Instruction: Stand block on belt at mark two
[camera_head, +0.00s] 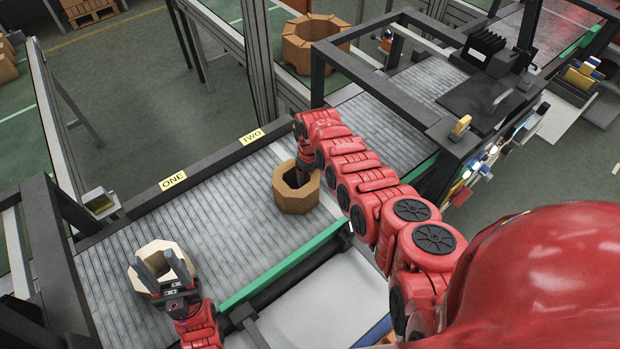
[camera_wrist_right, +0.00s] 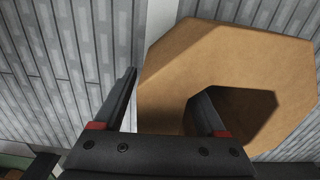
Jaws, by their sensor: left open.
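A brown octagonal ring block (camera_head: 296,200) rests on the grey belt (camera_head: 230,230) near the label TWO (camera_head: 251,136), hole facing up. My right gripper (camera_head: 303,172) is at its far side, partly hidden by my arm. In the right wrist view, one finger is outside the block's wall (camera_wrist_right: 220,60) and the other is in its hole; both fit close to the wall, so the gripper looks shut on it. A paler ring block (camera_head: 146,282) lies on the belt below the label ONE (camera_head: 173,181). My left gripper (camera_head: 160,264) is open over it.
A green edge strip (camera_head: 285,270) runs along the belt's near side, a dark rail along its far side. A dark frame (camera_head: 400,100) with equipment stands over the belt at the right. A larger ring block (camera_head: 312,40) stands behind. The belt between both blocks is clear.

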